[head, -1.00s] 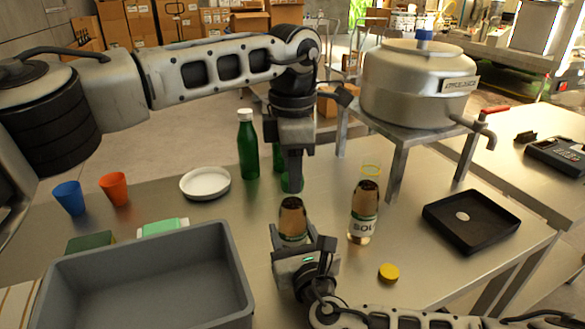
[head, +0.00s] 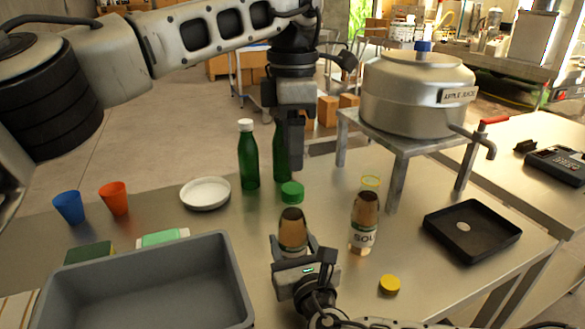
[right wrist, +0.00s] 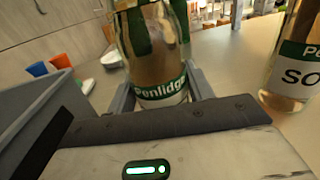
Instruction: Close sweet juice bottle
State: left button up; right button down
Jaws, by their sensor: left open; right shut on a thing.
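The sweet juice bottle (head: 292,228) stands upright on the steel table, brown juice inside; its green label (right wrist: 160,90) shows in the right wrist view. A green cap (head: 292,191) sits at the top of it, apparently on the mouth; whether it is fully tight I cannot tell. My right gripper (head: 303,247) is shut around the bottle's lower body. My left gripper (head: 296,150) is open and empty, above the cap and apart from it. The other bottle (head: 363,228), labelled "SOU…", stands to the right with a yellow ring at its mouth.
A yellow cap (head: 389,284) lies on the table at right. A grey bin (head: 236,270) stands front left. Behind are a white plate (head: 205,192) and green bottles (head: 248,158). A black tray (head: 472,229) and a juice pot (head: 415,95) on a stand are at right.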

pick_arm(q)
jog(key=shift+r, duration=2.4)
pick_arm(e)
jog(key=c, duration=0.5)
grip_release()
pick_arm(q)
jog(key=shift+f+b, duration=0.7)
jog(key=shift+f, duration=0.05)
pick_arm(e)
jog(key=v, duration=1.6)
